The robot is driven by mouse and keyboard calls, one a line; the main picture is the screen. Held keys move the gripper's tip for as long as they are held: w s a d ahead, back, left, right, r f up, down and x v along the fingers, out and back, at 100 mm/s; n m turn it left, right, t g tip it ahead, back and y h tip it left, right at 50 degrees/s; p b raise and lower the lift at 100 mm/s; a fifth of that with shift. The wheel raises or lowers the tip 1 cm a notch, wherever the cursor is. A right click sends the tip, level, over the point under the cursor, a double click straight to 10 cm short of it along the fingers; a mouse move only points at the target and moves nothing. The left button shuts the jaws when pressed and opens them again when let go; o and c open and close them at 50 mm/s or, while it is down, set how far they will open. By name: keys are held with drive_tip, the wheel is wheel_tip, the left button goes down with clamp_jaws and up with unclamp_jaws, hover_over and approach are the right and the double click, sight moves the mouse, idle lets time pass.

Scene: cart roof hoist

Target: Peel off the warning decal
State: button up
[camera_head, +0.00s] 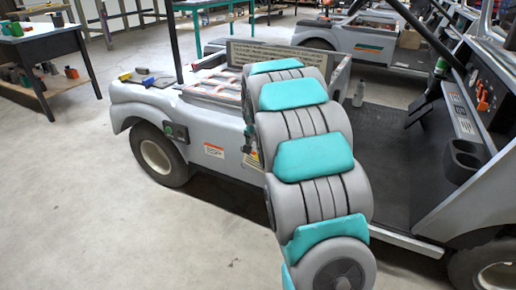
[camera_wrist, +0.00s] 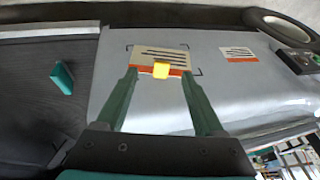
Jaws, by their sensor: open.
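The warning decal (camera_wrist: 160,54) is a pale label with dark lines, an orange-red lower band and a yellow tab (camera_wrist: 161,71) at its lower edge. It lies on the cart's grey side panel (camera_wrist: 225,95), with dark corner marks around it. My gripper (camera_wrist: 159,76) is open, its two green fingers spread either side of the decal's lower edge, with the tab between the tips. I cannot tell whether the fingers touch the panel. In the head view my arm covers much of this area, and a sliver of the decal (camera_head: 251,160) shows beside it.
A second label (camera_wrist: 238,54) is on the same panel; it shows in the head view too (camera_head: 214,151). A black box (camera_head: 175,133) sits above the cart's wheel (camera_head: 157,158). A workbench (camera_head: 48,50) stands at the far left. The floor (camera_head: 90,190) at left is clear.

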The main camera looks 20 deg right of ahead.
sight(258, 157)
drive_tip(key=shift+w+d+r+p+x, duration=0.1)
drive_tip(key=shift+w+d+p+x, duration=0.05)
drive_tip(key=shift+x, duration=1.3)
drive_tip(key=shift+w+d+r+p+x, duration=0.1)
drive_tip(key=shift+w+d+p+x, duration=0.1)
drive_tip(key=shift+x, duration=1.25)
drive_tip(key=shift+w+d+r+p+x, duration=0.1)
drive_tip(key=shift+w+x, duration=0.05)
drive_tip(key=shift+x, duration=1.35)
clamp_jaws()
